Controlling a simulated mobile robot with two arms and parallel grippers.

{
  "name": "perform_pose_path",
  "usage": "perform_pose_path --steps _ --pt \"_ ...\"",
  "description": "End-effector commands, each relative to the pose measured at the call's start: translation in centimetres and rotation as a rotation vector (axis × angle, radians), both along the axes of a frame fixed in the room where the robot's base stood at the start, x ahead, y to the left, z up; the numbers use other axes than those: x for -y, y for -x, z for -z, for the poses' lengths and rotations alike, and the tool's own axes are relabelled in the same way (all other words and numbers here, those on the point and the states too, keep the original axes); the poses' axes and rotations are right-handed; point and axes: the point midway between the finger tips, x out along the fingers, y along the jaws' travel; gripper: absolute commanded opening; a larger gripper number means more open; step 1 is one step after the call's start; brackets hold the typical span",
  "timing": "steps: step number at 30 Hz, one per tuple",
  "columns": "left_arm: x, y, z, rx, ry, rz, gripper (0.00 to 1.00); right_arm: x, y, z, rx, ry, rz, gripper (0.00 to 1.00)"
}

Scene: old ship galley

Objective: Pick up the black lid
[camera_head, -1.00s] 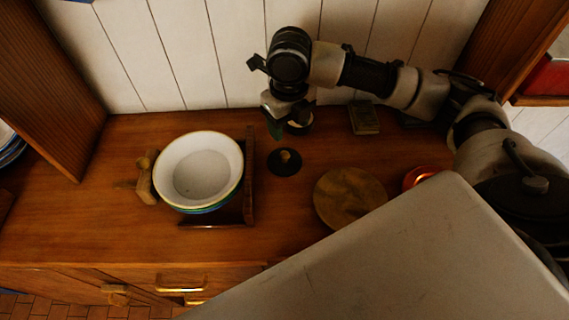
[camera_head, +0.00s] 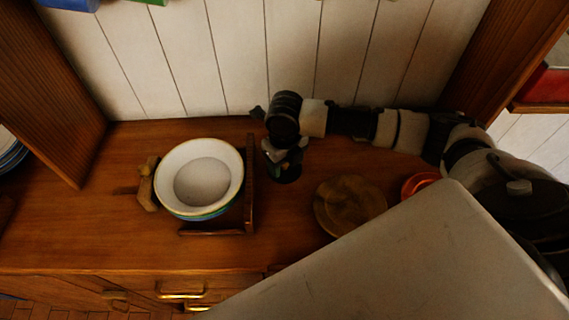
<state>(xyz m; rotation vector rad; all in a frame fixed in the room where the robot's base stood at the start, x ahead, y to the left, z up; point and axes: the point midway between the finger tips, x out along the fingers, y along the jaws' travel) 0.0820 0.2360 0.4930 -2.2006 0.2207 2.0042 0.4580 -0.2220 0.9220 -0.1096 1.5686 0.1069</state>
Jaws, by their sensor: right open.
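The black lid (camera_head: 285,176) lies flat on the wooden counter, just right of the rack with the bowls. Only its near part shows; its knob is hidden by my right gripper. My right gripper (camera_head: 284,157) points down directly over the lid, with its jaws open around the middle of it. I cannot tell whether the fingers touch the lid. My left gripper is not in view.
A stack of bowls (camera_head: 203,179) stands in a wooden rack (camera_head: 249,190) left of the lid. A round wooden board (camera_head: 350,204) and an orange-red dish (camera_head: 420,184) lie to the right. White plank wall (camera_head: 240,60) stands behind.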

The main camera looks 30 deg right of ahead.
Motion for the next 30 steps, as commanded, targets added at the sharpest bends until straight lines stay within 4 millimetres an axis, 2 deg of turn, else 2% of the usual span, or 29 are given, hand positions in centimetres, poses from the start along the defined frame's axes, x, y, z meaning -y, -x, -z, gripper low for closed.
perform_pose_path --steps 7,17,26,30 --pt "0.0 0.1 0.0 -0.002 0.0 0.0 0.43 0.0 0.0 0.2 0.001 -0.001 -0.001 0.57" --pt "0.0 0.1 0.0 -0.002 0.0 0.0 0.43 0.0 0.0 0.1 0.001 -0.001 -0.001 0.07" --pt "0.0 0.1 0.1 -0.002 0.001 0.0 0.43 0.0 0.0 -0.1 0.002 -0.001 -0.001 0.05" --pt "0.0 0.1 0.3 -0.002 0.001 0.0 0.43 0.0 -0.1 -1.0 0.004 -0.004 -0.001 0.05"
